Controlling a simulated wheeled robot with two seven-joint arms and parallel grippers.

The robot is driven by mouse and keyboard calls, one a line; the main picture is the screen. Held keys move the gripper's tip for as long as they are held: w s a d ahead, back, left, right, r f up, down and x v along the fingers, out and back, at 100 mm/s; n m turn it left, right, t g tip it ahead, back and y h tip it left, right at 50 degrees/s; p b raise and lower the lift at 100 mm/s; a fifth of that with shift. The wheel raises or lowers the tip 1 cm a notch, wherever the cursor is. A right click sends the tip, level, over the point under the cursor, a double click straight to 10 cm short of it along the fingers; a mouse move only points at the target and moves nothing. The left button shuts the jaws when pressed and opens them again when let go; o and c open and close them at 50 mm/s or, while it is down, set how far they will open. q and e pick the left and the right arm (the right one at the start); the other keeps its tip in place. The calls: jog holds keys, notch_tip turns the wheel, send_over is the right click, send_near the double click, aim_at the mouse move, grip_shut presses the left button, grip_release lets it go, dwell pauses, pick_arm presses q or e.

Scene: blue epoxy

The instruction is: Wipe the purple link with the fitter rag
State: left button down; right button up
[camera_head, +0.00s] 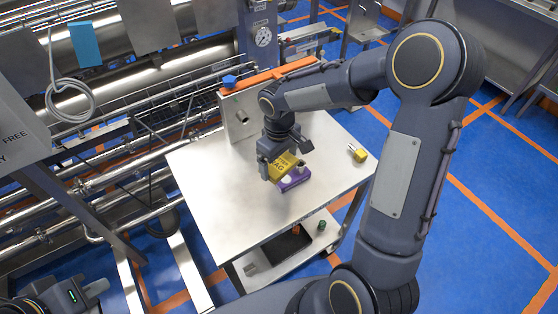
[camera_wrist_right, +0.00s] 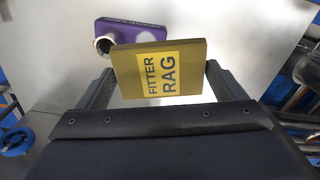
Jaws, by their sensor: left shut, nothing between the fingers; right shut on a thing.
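The fitter rag (camera_head: 283,166) is a mustard-yellow block with a lettered label. My right gripper (camera_head: 282,172) is shut on it, and the rag also shows between the fingers in the right wrist view (camera_wrist_right: 148,72). The purple link (camera_head: 294,183) lies on the steel table, right by the rag; in the right wrist view the link (camera_wrist_right: 117,29) is partly hidden behind the rag. Light round spots and a metal ring show on the link. I cannot tell whether rag and link touch. My left gripper (camera_head: 92,291) is at the lower left corner, away from the table, shut and empty.
The steel table (camera_head: 225,190) is mostly bare. A small yellow-and-metal part (camera_head: 357,153) lies near its right edge. An upright steel plate (camera_head: 240,120) with an orange top stands at the back. Pipes and rails (camera_head: 120,160) run along the left. A lower shelf (camera_head: 270,262) holds small items.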

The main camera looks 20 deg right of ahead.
jog(key=shift+d+r, duration=0.1)
jog(key=shift+r, duration=0.65)
jog(key=shift+r+p, duration=0.15)
jog(key=shift+p, duration=0.2)
jog(key=shift+r+p, duration=1)
jog(key=shift+r, duration=0.4)
jog(key=shift+f, duration=0.1)
